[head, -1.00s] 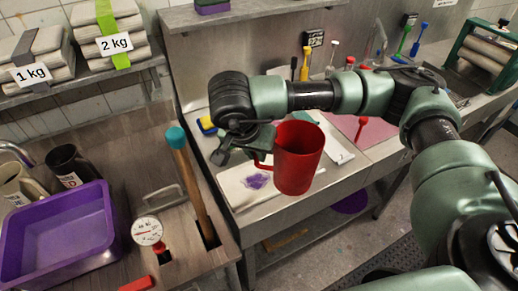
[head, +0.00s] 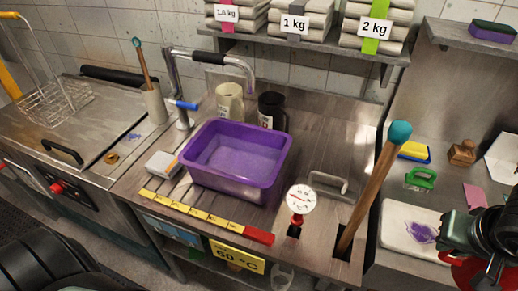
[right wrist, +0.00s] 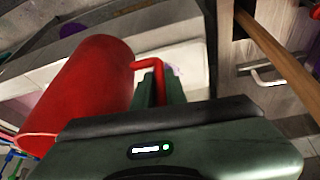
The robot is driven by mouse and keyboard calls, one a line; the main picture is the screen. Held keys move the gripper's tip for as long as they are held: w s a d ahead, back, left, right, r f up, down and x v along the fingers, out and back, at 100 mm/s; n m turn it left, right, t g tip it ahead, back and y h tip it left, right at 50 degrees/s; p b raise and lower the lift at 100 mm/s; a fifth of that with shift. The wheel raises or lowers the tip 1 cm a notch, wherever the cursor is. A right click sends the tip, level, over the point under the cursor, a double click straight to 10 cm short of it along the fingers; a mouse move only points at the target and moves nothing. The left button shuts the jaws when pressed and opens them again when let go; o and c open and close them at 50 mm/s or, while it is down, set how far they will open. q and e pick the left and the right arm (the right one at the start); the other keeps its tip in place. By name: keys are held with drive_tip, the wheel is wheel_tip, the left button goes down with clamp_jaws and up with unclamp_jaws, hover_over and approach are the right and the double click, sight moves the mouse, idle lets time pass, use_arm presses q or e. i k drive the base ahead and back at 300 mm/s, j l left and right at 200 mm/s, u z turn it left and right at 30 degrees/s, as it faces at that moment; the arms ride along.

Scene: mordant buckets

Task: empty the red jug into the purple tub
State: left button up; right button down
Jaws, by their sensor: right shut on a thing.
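The purple tub (head: 284,167) stands on the wooden-looking counter in the middle of the head view. Its inside is a lighter, mottled purple, and I cannot tell whether that is liquid. The red jug (head: 470,274) is at the bottom right edge of the head view, mostly cut off or behind my arm. In the right wrist view the red jug (right wrist: 85,88) shows its body and side handle. My right gripper (right wrist: 155,88) is shut on the jug's handle. The jug is well to the right of the tub. Its contents are hidden. My left gripper is not in view.
A long wooden stick with a teal end (head: 370,195) leans upright between jug and tub. A dial thermometer (head: 300,200) stands right of the tub. A beige jug (head: 229,102) and a black jug (head: 272,110) stand behind it, near a tap (head: 215,60).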

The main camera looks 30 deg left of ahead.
sight(241, 160)
drive_tip(key=k+j+z, duration=0.1)
drive_tip(key=z, duration=0.3)
drive_tip(key=k+j+z, duration=0.1)
drive_tip(key=z, duration=0.3)
drive_tip(key=k+z, duration=0.1)
drive_tip(key=z, duration=0.3)
drive_tip(key=k+j+z, duration=0.15)
drive_tip(key=k, duration=0.2)
drive_tip(key=u, duration=0.45)
drive_tip(key=k+j+u, duration=0.1)
drive_tip(key=u, duration=0.35)
drive_tip(key=j+u, duration=0.1)
drive_tip(key=u, duration=0.3)
drive_tip(key=j+u, duration=0.1)
drive_tip(key=u, duration=0.35)
drive_tip(key=k+j+u, duration=0.1)
drive_tip(key=u, duration=0.35)
drive_tip(key=j+u, duration=0.1)
drive_tip(key=u, duration=0.35)
